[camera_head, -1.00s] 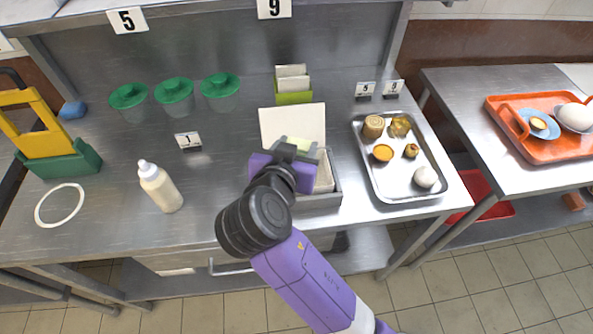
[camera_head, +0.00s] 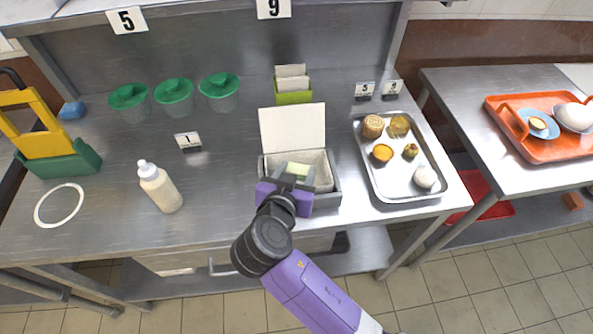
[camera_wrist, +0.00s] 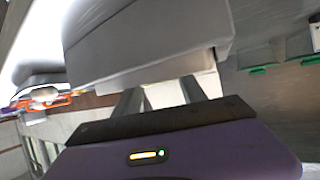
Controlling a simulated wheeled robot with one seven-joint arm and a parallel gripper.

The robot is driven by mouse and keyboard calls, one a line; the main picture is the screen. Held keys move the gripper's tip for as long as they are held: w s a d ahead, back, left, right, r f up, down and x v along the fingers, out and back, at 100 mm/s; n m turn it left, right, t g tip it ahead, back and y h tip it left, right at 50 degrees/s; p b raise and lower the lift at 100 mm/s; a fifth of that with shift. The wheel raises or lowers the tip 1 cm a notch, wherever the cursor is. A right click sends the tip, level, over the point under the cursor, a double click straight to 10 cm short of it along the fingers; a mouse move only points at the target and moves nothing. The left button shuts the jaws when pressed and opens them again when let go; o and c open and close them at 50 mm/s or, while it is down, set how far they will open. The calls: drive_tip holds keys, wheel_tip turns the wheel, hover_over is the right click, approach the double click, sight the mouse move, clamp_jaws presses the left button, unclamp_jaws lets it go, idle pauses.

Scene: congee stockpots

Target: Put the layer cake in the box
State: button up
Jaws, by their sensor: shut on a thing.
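The open grey box (camera_head: 330,198) stands near the table's front edge, its pale lid (camera_head: 292,128) raised at the back. My gripper (camera_head: 290,180) is at the front of the box and shut on a pale yellow-green block, seemingly the layer cake (camera_head: 299,169). The cake shows over the box opening; I cannot tell whether it touches the floor. In the wrist view, my gripper's fingers (camera_wrist: 160,95) hold the pale cake (camera_wrist: 172,92), mostly hidden behind a large grey surface. My gripper hides part of the box's front.
A metal tray (camera_head: 385,192) with several small foods stands right of the box. A cream bottle (camera_head: 160,188) stands to the left. A green holder with cards (camera_head: 293,97) is behind the lid. The tabletop between bottle and box is clear.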

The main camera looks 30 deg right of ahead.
drive_tip(key=shift+s+f+b, duration=0.1)
drive_tip(key=shift+f+b, duration=0.4)
drive_tip(key=shift+f, duration=0.25)
drive_tip(key=o, duration=1.1)
drive_tip(key=shift+f, duration=0.15)
drive_tip(key=shift+d+r, duration=0.1)
drive_tip(key=shift+r, duration=0.1)
drive_tip(key=v, duration=0.8)
drive_tip(key=r+v, duration=0.1)
drive_tip(key=v, duration=0.3)
drive_tip(key=shift+r, duration=0.2)
